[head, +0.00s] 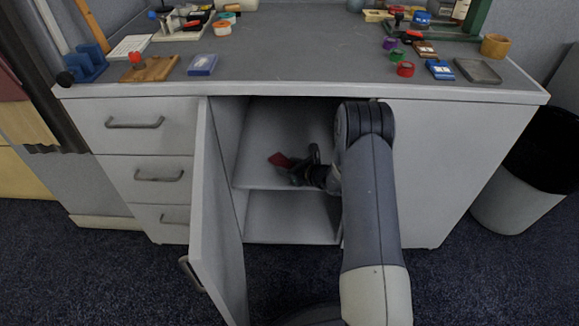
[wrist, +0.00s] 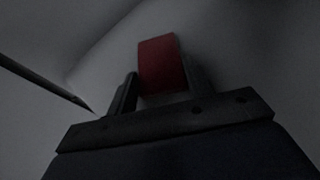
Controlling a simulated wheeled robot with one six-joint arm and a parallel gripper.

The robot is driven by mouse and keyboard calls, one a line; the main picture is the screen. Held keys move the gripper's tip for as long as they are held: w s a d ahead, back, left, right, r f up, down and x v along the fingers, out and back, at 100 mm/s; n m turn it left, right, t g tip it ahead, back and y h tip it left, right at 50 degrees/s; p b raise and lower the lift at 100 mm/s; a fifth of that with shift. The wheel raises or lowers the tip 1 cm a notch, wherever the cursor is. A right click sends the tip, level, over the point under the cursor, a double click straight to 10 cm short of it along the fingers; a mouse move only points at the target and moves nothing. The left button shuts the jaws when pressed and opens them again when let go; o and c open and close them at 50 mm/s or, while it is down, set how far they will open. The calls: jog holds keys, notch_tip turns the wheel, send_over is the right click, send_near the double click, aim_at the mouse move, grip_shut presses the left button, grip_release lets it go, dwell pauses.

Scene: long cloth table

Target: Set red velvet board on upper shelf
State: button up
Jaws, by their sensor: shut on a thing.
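The red velvet board (head: 279,159) is a small dark red piece at the tip of my gripper (head: 296,171), inside the open cabinet. In the wrist view the red board (wrist: 162,64) stands out between the two dark fingers of my gripper (wrist: 160,90), which is shut on it. The upper shelf (head: 262,178) is a grey panel partway up the cabinet. The board and gripper appear over this shelf; whether the board touches it, I cannot tell. The part of the board between the fingers is hidden.
The cabinet door (head: 217,220) stands open on the left of the opening. My arm covers the right side of the opening. The lower compartment (head: 290,217) looks empty. Drawers (head: 150,155) are to the left, and many small items lie on the desktop (head: 300,50) above.

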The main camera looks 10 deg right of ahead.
jog(key=shift+f, duration=0.25)
jog(key=o, duration=1.1)
jog(key=shift+r, duration=0.1)
jog(key=shift+c, duration=0.2)
jog(key=shift+r, duration=0.15)
jog(key=shift+s+d+r+p, duration=0.15)
jog(key=shift+r+p, duration=0.05)
jog(key=shift+p, duration=0.1)
jog(key=p+v, duration=0.2)
jog(key=v, duration=0.9)
jog(key=shift+s, duration=0.25)
jog(key=shift+d, duration=0.1)
